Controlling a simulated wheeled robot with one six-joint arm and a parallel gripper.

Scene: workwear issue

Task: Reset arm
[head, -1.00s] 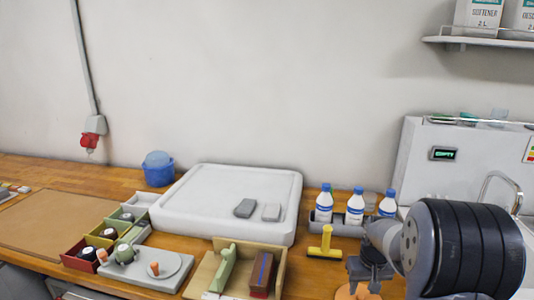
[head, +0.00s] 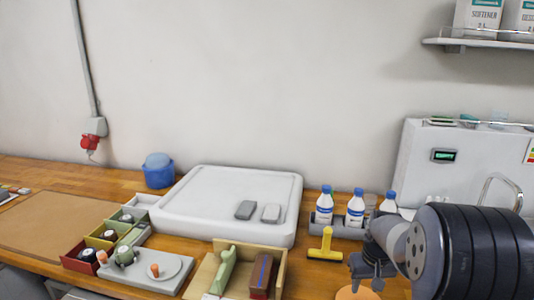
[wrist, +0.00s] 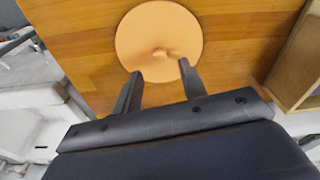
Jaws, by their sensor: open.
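My gripper (head: 372,274) is at the lower right of the head view, above the wooden bench. In the wrist view my gripper (wrist: 158,78) is open, its two dark fingers apart with nothing between them. An orange round disc (wrist: 160,24) lies on the bench just beyond the fingertips. The disc also shows in the head view (head: 352,293), partly cut off by the lower edge.
A yellow tool (head: 321,245) and bottles in a grey holder (head: 348,231) stand close behind my gripper. A wooden box (head: 280,255) is to its left. A white tray (head: 200,205) with two grey blocks lies further left. Bare wood surrounds the disc.

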